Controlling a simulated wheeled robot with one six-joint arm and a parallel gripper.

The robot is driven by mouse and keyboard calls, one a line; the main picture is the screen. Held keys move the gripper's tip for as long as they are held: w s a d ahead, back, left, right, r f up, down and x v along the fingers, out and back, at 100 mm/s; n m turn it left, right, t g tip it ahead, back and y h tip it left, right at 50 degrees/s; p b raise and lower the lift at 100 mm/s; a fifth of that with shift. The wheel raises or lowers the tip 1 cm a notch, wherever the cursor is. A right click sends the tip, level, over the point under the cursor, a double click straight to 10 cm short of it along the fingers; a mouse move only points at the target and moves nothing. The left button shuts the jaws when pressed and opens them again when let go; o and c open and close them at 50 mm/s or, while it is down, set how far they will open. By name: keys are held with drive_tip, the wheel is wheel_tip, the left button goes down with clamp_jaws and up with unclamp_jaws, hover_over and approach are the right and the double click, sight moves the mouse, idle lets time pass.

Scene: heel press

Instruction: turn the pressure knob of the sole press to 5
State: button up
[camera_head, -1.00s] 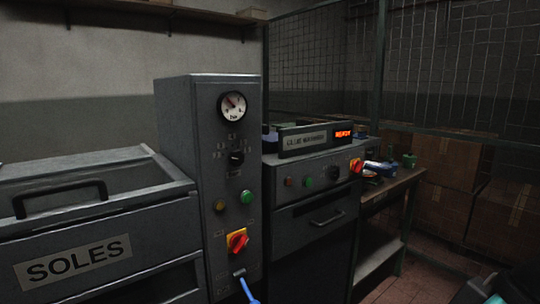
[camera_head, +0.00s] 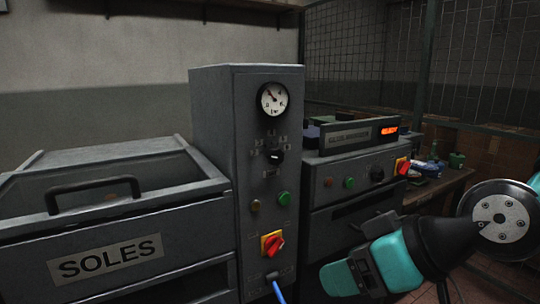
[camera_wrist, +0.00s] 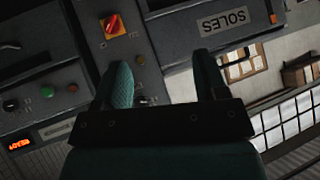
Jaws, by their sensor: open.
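The sole press (camera_head: 215,150) is a tall grey cabinet. Its black pressure knob (camera_head: 275,156) sits within small scale marks, below a round white gauge (camera_head: 273,99); the knob's setting is too small to read. The gauge needle points to the upper left. My gripper shows at the lower right in the head view, right of the press and apart from the knob. In the wrist view my gripper (camera_wrist: 162,78) has its two teal fingers spread with nothing between them. There, the press panel is upside down and the knob (camera_wrist: 143,100) seems partly hidden near the left finger.
Below the knob are an amber lamp (camera_head: 255,206), a green button (camera_head: 284,198), a red and yellow switch (camera_head: 272,243) and a blue cable. The SOLES bin (camera_head: 105,260) stands left. A glue machine (camera_head: 335,190) with another knob (camera_head: 377,174) stands close on the right.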

drive_tip(key=w+a+r+t+y, duration=0.2)
drive_tip(key=w+r+t, duration=0.15)
drive_tip(key=w, duration=0.25)
drive_tip(key=t+p, duration=0.2)
drive_tip(key=t, duration=0.5)
approach(277, 157)
drive_tip(key=shift+m+g, duration=0.25)
drive_tip(key=shift+m, duration=0.05)
drive_tip(key=p+x, duration=0.9)
drive_tip(key=shift+w+d+r, duration=0.1)
drive_tip(key=shift+r, duration=0.2)
drive_tip(key=shift+w+a+f, duration=0.1)
drive_tip(key=shift+w+a, duration=0.1)
drive_tip(key=shift+w, duration=0.05)
drive_tip(key=shift+c, duration=0.4)
drive_tip(key=c, duration=0.8)
drive_tip(key=shift+c, duration=0.2)
